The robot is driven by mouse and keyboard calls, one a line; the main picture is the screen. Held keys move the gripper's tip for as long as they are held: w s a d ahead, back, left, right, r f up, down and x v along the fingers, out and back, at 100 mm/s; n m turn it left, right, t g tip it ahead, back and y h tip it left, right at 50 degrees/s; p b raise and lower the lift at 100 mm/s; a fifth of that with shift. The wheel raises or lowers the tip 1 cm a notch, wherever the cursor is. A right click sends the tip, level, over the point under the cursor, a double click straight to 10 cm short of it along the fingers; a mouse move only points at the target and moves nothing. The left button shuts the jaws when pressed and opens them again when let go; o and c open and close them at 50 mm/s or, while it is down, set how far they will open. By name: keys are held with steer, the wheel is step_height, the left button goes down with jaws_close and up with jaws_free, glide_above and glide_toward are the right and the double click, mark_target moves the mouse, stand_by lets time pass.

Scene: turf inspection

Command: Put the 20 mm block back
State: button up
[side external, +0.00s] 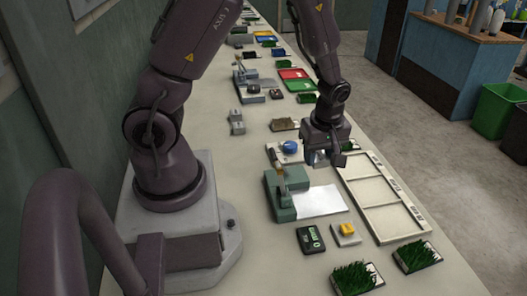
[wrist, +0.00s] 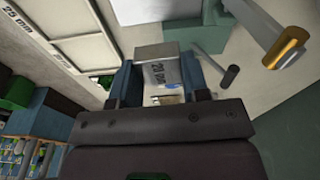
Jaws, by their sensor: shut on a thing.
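My gripper (side external: 324,158) hangs over the bench, above the far end of the green device and near the long tray. In the wrist view, my gripper (wrist: 157,84) is shut on a grey metal block (wrist: 155,72) marked "20 mm", held between its two blue-grey fingers. In the side view the block is small and mostly hidden by the fingers. Two grey blocks (side external: 236,122) stand on the bench to the left of the gripper; their markings are too small to read.
A cream tray (side external: 377,208) with label strips lies at the right. A green device (side external: 284,206) with a white plate (side external: 320,201) stands below the gripper. A black display box (side external: 310,239), a yellow item (side external: 347,229) and grass samples (side external: 416,255) are nearer the camera.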

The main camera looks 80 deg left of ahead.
steer(key=s+a+r+n, duration=0.2)
steer(key=s+a+n, duration=0.6)
steer(key=s+a, duration=0.3)
steer(key=s+a+n+g, duration=0.1)
steer(key=s+a+n, duration=0.2)
steer(key=s+n, duration=0.25)
steer(key=n+h, duration=0.1)
steer(key=n, duration=0.3)
glide_above(242, 145)
steer(key=f, duration=0.9)
steer(key=shift+d+f, duration=0.1)
steer(key=shift+d, duration=0.15)
steer(key=shift+w+a+f, duration=0.1)
steer(key=shift+a+f, duration=0.05)
steer(key=shift+f, duration=0.8)
steer(key=shift+w+a+f, duration=0.1)
steer(key=shift+f, duration=0.8)
steer(key=shift+f, duration=0.1)
